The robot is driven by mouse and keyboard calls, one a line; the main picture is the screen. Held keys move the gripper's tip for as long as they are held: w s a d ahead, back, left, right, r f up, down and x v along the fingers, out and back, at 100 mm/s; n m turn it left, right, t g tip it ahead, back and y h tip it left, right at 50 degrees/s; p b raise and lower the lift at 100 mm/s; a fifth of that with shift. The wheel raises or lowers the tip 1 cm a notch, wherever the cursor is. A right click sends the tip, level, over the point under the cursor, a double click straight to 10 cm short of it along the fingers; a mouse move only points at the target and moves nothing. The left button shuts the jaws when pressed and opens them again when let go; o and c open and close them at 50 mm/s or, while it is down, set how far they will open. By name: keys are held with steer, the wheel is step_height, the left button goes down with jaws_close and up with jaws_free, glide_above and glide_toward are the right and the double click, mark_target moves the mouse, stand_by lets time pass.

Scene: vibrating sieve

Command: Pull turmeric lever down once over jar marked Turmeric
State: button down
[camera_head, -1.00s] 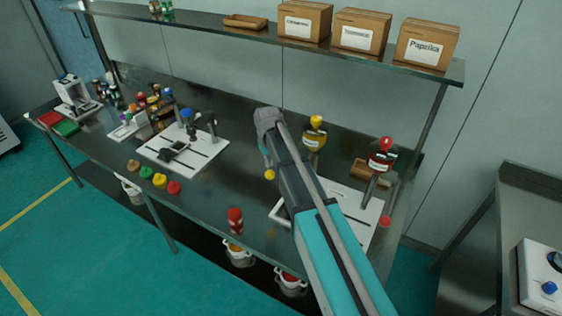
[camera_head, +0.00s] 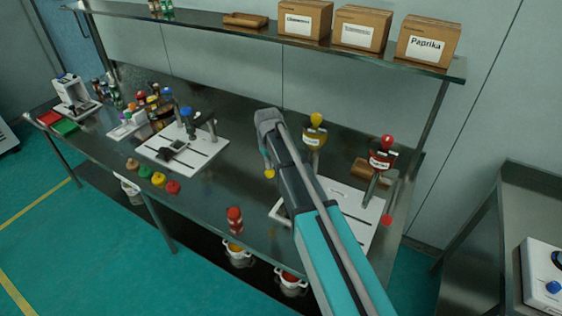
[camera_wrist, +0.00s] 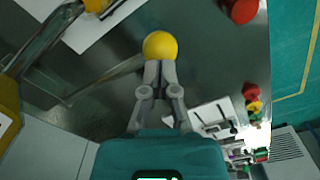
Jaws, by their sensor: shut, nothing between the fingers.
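The turmeric dispenser (camera_head: 314,138) has a yellow knob on top and a yellow hopper with a small label. It stands on a white board (camera_head: 346,198) behind my arm. The round yellow knob of its lever (camera_head: 270,173) sticks out to the left; it also shows in the wrist view (camera_wrist: 160,46). My gripper (camera_wrist: 160,66) is shut and empty, its fingertips right at the knob's edge. I cannot tell whether they touch it. In the head view my gripper (camera_head: 266,157) is just above the knob. A yellow thing (camera_wrist: 96,4), perhaps the jar, is cut off at the wrist view's top edge.
A red paprika dispenser (camera_head: 382,158) stands to the right on the same board. Several coloured lids (camera_head: 159,181) and another white board (camera_head: 190,160) lie to the left. A shelf with boxes (camera_head: 361,28) runs above the back.

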mark_target(270, 174)
steer(key=shift+f+b, duration=0.55)
steer(key=shift+f, duration=0.15)
steer(key=shift+f+b, duration=2.1)
step_height(270, 174, up, 10)
steer(key=p, duration=0.9)
steer(key=shift+f, duration=0.2)
steer(key=s+d+m, duration=0.2)
steer(key=s+d, duration=0.5)
steer(key=s, duration=0.4)
steer(key=s+d+f+m, duration=0.1)
steer(key=s+d+m, duration=0.2)
steer(key=s+d, duration=0.5)
steer(key=s, duration=0.2)
steer(key=shift+s+d+f+b, duration=0.15)
steer(key=shift+s+d+b, duration=0.05)
steer(key=shift+s+b, duration=0.2)
